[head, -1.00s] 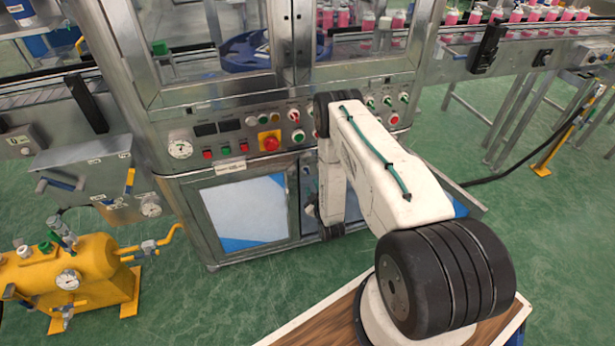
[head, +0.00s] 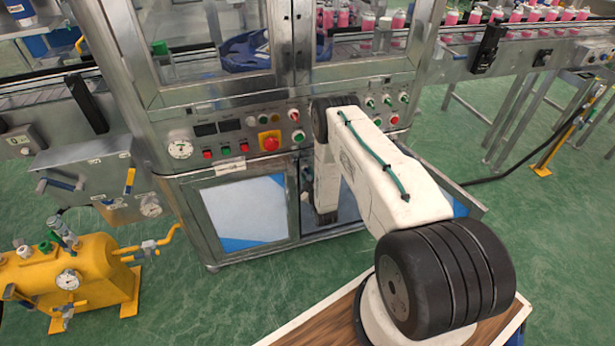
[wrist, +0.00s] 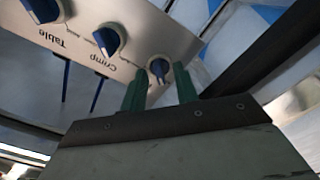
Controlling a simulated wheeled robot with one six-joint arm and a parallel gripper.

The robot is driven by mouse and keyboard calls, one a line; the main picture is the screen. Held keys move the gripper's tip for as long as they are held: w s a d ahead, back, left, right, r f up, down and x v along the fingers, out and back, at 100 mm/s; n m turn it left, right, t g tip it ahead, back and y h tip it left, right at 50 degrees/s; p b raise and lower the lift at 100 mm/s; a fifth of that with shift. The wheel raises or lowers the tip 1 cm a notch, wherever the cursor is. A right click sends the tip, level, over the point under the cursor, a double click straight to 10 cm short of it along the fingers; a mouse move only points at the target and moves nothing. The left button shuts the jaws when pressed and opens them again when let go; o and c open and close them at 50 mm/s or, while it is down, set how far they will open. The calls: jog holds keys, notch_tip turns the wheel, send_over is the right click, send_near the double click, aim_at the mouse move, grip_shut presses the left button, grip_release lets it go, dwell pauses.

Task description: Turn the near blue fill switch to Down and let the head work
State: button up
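In the wrist view, a grey panel (wrist: 150,22) carries a row of blue switches, seen upside down. The switch nearest my fingers (wrist: 158,69) is small and blue; its label is not readable, so I cannot confirm that it is the fill switch. My gripper (wrist: 159,73) is open, with one green finger on each side of this switch. A gap shows between fingers and knob; contact cannot be told. Another blue switch (wrist: 109,40) has the word Crimp beside it, and a third (wrist: 44,10) has Table. In the head view my arm hides the fingers.
The machine front has a control panel with a red stop button on yellow (head: 269,142) and a gauge (head: 180,150). A yellow tank (head: 75,275) stands at lower left. A conveyor with pink bottles (head: 530,28) runs at upper right.

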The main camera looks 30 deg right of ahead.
grip_shut()
jog(key=shift+m, duration=0.3)
jog(key=m, duration=1.1)
jog(key=shift+m, duration=0.4)
jog(key=m, duration=0.5)
jog(key=shift+d+m, duration=0.1)
jog(key=shift+m, duration=0.3)
grip_release()
